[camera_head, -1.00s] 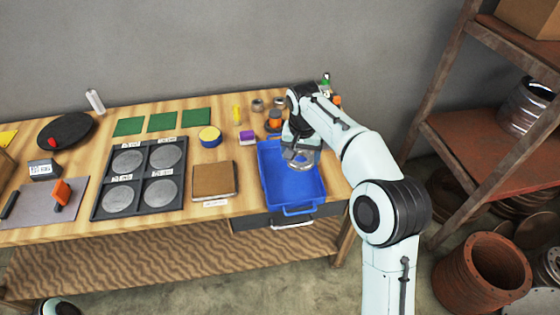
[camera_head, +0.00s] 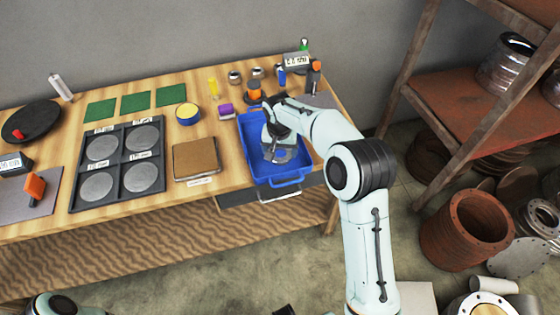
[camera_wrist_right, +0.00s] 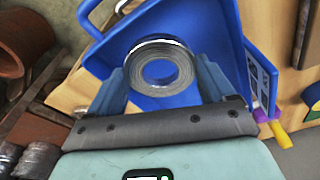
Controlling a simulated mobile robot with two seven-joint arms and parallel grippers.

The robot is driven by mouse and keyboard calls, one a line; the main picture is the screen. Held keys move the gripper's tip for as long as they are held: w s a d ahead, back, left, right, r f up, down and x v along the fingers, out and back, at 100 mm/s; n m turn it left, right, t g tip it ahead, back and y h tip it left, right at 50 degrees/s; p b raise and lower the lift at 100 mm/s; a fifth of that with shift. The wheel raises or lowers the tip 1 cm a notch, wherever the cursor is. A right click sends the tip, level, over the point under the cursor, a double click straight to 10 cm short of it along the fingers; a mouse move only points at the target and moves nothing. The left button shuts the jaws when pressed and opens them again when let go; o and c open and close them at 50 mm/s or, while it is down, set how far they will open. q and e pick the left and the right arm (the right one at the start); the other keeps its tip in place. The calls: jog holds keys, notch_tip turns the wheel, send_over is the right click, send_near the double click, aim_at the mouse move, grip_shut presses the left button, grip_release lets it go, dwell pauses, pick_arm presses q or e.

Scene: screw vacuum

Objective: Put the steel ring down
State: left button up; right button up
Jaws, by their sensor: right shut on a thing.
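The steel ring (camera_wrist_right: 184,74) shows in the right wrist view as a short, shiny hollow band. It sits between the two fingers of my right gripper (camera_wrist_right: 160,70), which is shut on it. The blue tray (camera_head: 250,137) lies on the right part of the wooden bench, and it fills much of the wrist view (camera_wrist_right: 215,28) behind the ring. In the head view, my right gripper (camera_head: 280,153) is over the tray's inside. The ring is mostly hidden there, and I cannot tell whether it touches the tray floor. My left gripper is out of view.
A brown square block (camera_head: 195,158) lies left of the tray. A dark holder with several round discs (camera_head: 118,163) is farther left. An orange-topped item (camera_head: 254,92) and other small items stand behind the tray. A rusty shelf (camera_head: 465,105) stands to the right.

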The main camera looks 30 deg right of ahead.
aim_at(280, 167)
jog(key=shift+f, duration=2.75)
jog(key=shift+f, duration=0.1)
jog(key=o, duration=1.3)
jog(key=shift+f, duration=0.1)
jog(key=r, duration=0.4)
jog(key=s+r, duration=0.1)
jog(key=r, duration=0.3)
jog(key=a+r, duration=0.1)
jog(key=r, duration=0.3)
jog(key=shift+s+r, duration=0.1)
jog(key=shift+s, duration=0.15)
